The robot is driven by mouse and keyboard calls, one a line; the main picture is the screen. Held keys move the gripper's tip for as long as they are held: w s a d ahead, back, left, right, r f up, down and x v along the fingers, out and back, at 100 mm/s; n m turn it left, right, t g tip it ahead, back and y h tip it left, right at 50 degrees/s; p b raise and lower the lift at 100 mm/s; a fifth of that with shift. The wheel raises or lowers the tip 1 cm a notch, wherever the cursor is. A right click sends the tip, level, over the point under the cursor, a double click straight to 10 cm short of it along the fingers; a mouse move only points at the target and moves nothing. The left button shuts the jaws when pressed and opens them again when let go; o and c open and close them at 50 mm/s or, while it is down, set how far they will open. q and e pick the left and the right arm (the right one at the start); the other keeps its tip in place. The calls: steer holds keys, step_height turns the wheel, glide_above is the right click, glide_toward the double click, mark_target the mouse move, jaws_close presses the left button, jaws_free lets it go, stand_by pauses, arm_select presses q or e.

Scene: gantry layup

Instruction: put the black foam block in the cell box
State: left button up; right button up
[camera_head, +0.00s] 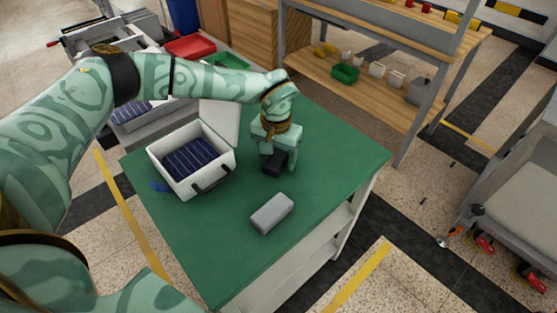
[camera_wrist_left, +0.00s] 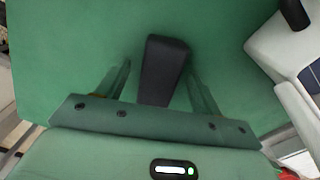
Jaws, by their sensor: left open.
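The black foam block (camera_head: 275,163) lies on the green table beneath my left gripper (camera_head: 273,160). In the left wrist view the black block (camera_wrist_left: 164,68) sits between the two open fingers of the left gripper (camera_wrist_left: 160,85), with a visible gap on each side. The cell box (camera_head: 228,160) is a white open box to the left of the gripper, with dark blue striped cells inside and a dark handle on its front. Its corner shows at the right of the left wrist view (camera_wrist_left: 265,48). My right gripper is not in view.
A grey block (camera_head: 272,213) lies on the green table (camera_head: 318,170) towards its front. A wooden shelf unit (camera_head: 345,95) with small bins stands behind. The table's right part is clear.

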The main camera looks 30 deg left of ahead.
arm_select(q)
steer(key=shift+r, duration=0.15)
steer(key=c, duration=1.1)
steer(key=shift+c, duration=0.2)
steer(key=shift+r, duration=0.1)
